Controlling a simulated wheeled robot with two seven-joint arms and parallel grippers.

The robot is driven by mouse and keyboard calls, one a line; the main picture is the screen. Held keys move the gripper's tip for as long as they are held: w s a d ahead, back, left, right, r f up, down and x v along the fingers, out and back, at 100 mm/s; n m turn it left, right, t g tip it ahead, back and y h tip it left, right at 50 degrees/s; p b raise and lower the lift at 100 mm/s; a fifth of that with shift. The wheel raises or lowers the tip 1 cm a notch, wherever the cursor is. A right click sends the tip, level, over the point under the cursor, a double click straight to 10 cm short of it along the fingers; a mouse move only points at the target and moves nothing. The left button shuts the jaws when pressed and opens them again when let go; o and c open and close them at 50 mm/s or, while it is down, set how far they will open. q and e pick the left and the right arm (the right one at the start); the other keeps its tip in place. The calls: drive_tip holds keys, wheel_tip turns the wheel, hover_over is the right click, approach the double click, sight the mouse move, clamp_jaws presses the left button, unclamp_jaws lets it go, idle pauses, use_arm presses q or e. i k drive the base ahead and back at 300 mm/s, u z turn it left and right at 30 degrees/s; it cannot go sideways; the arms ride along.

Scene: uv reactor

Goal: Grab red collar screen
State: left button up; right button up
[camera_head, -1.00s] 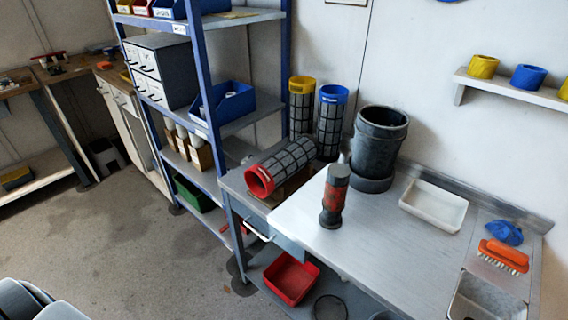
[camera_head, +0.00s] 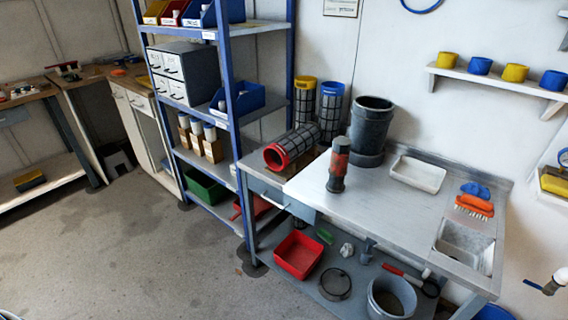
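The red collar screen (camera_head: 288,148) is a dark grey mesh cylinder with a red ring at its near end. It lies on its side at the left end of the metal bench (camera_head: 352,205), its red end facing me and to the left. Two upright screens stand behind it, one with a yellow collar (camera_head: 304,99) and one with a blue collar (camera_head: 331,108).
A black and red upright tool (camera_head: 338,171), a dark grey cylinder (camera_head: 371,128) and a white tray (camera_head: 418,173) stand on the bench. A blue shelf rack (camera_head: 238,120) stands left of it. A red bin (camera_head: 297,255) sits below. The floor at left is clear.

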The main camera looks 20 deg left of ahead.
sight(278, 155)
drive_tip(key=u, duration=0.05)
drive_tip(key=k, duration=0.45)
drive_tip(key=z, duration=1)
drive_tip(key=i, duration=1.4)
drive_tip(key=u, duration=0.3)
